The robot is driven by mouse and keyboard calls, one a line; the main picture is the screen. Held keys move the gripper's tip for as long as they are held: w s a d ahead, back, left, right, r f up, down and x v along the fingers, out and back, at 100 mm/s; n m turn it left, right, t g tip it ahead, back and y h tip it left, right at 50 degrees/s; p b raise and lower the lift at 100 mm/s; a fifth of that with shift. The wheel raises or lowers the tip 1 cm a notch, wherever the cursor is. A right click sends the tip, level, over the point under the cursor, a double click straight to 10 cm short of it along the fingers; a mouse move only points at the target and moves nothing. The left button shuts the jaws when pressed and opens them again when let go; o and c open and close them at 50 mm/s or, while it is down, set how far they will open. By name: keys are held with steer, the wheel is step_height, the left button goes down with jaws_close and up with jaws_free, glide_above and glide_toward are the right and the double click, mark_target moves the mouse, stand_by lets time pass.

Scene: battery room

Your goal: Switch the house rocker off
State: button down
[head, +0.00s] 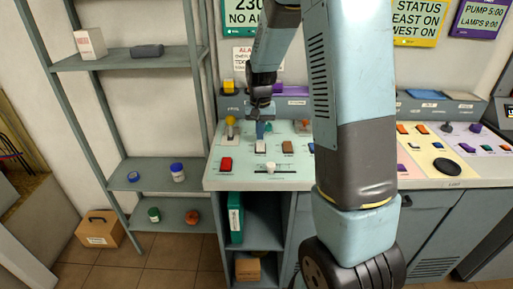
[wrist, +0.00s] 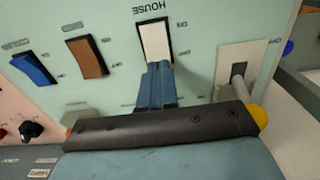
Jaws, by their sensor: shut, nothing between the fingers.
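The house rocker (wrist: 155,40) is a white rocker in a black frame, with the word HOUSE beside it and OFF and ON style markings too small to read surely. In the head view the white rocker (head: 260,148) sits on the pale green panel (head: 240,177). My gripper (wrist: 160,66) is shut, with its blue fingers together and empty. The fingertips are at the near end of the white rocker in the wrist view and overlap its edge; I cannot tell whether they touch. In the head view my gripper (head: 260,136) points down just behind the rocker.
A brown rocker (wrist: 87,56) and a blue rocker (wrist: 34,69) are beside it. A lever with a yellow knob (head: 230,121) stands close on the other side. A red button (head: 226,164) and a slider (head: 270,167) lie nearer the panel's front. Shelves (head: 130,60) stand left.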

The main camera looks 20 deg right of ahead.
mark_target(260, 142)
steer(key=shift+f, duration=0.9)
stand_by(1.2)
steer(key=shift+r, duration=3.55)
steer(key=s+r+n+t, duration=0.2)
steer(key=s+r+t, duration=0.1)
steer(key=s+r, duration=0.95)
steer(key=s+a+r+n+t, duration=0.1)
steer(key=s+r+t, duration=0.1)
steer(key=s, duration=1.4)
steer(key=shift+a+r+n+t, duration=0.15)
steer(key=shift+r+n+t, duration=0.15)
steer(key=shift+r, duration=0.6)
